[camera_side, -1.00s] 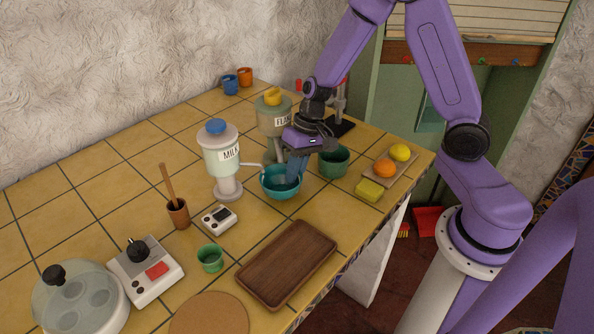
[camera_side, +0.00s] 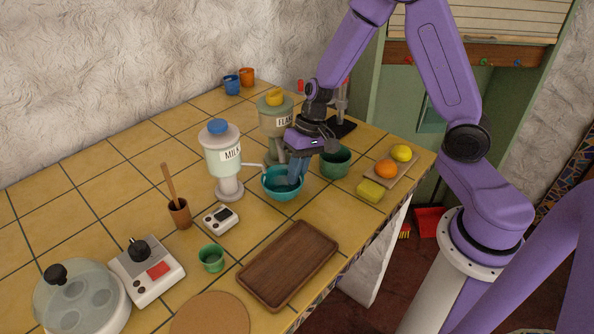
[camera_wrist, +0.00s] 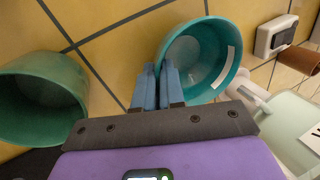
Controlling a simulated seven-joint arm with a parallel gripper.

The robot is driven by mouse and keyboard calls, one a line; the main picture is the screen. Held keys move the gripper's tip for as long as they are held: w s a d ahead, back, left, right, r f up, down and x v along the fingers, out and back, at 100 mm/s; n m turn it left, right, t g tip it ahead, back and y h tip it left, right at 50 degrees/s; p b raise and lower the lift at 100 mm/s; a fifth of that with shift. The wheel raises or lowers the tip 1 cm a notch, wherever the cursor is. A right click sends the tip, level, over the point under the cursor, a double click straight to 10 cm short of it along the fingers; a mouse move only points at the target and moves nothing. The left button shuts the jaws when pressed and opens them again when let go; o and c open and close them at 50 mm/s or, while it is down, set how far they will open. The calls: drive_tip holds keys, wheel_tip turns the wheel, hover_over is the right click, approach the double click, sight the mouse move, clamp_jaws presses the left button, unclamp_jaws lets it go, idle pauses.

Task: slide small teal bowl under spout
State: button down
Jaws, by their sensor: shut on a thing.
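The small teal bowl (camera_side: 283,186) stands upright on the yellow tiles, close to the milk dispenser (camera_side: 226,163). The dispenser's white spout (camera_side: 253,166) reaches toward the bowl's left rim; I cannot tell exactly how far over the bowl its tip is. My gripper (camera_side: 296,178) is at the bowl's right side. In the wrist view, my blue fingers (camera_wrist: 165,88) are shut on the bowl's near wall, and the bowl (camera_wrist: 206,60) shows a pale strip inside. One fingertip is hidden inside the bowl in the side view.
A green bowl (camera_side: 336,163) stands close on the right, also in the wrist view (camera_wrist: 40,98). The flour dispenser (camera_side: 274,125) is just behind.

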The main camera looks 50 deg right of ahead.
drive_tip(key=c, duration=1.1)
unclamp_jaws()
drive_tip(key=shift+c, duration=0.2)
drive_tip(key=shift+r, duration=3.5)
drive_tip(key=s+r+n+h, duration=0.1)
drive_tip(key=s+r+n, duration=0.1)
drive_tip(key=s+n, duration=0.5)
drive_tip(key=s+r+n+h, duration=0.2)
drive_tip(key=s+n, duration=0.5)
drive_tip(key=s, duration=1)
drive_tip(key=shift+s+d+r, duration=0.15)
drive_tip(key=shift+r, duration=0.7)
